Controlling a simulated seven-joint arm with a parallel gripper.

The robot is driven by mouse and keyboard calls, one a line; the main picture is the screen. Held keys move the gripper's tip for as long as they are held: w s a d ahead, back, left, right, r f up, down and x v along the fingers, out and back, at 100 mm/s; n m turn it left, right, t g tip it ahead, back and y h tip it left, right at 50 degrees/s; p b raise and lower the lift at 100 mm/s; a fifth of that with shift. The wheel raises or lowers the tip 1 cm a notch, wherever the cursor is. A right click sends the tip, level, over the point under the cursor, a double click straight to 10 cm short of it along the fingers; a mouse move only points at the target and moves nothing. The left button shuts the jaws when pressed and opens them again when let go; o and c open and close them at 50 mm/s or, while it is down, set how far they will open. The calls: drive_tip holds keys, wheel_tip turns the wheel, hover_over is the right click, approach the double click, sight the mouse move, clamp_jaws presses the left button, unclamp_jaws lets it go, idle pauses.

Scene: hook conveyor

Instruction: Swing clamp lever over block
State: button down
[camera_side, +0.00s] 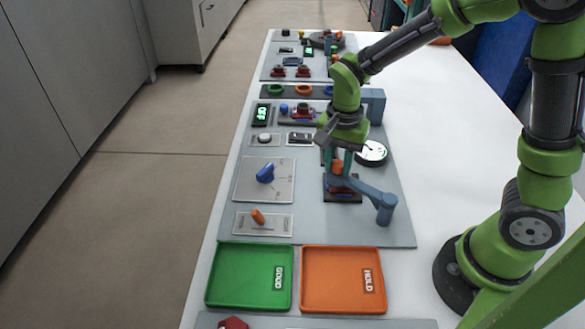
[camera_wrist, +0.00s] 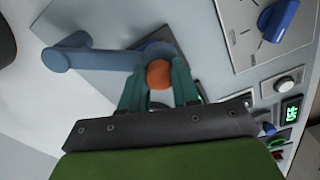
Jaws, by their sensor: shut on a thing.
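The blue clamp lever (camera_side: 365,190) runs from its round pivot post (camera_side: 386,208) up and left to its far end, over a dark square base (camera_side: 345,197). A reddish block on this base shows only in part beneath the lever and fingers. My gripper (camera_side: 338,168) points down with its teal fingers on either side of the lever's orange knob (camera_side: 336,167). In the wrist view, the lever (camera_wrist: 105,58) reaches from the left to the orange knob (camera_wrist: 158,75), and my gripper (camera_wrist: 156,72) is shut around that knob. The block is mostly hidden there.
A blue rotary knob (camera_side: 265,173) on a plate and an orange-handled switch (camera_side: 258,216) stand left. A green tray (camera_side: 212,292) and an orange tray (camera_side: 342,308) lie in front. A round white gauge (camera_side: 371,153) and a blue-grey block (camera_side: 374,105) stand behind.

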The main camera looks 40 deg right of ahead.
drive_tip(key=shift+w+d+r+m, duration=0.1)
drive_tip(key=shift+d+m, duration=1.3)
drive_tip(key=shift+d, duration=0.2)
drive_tip(key=c, duration=0.8)
unclamp_jaws()
wheel_tip(320, 180, up, 17)
drive_tip(key=shift+f, duration=0.1)
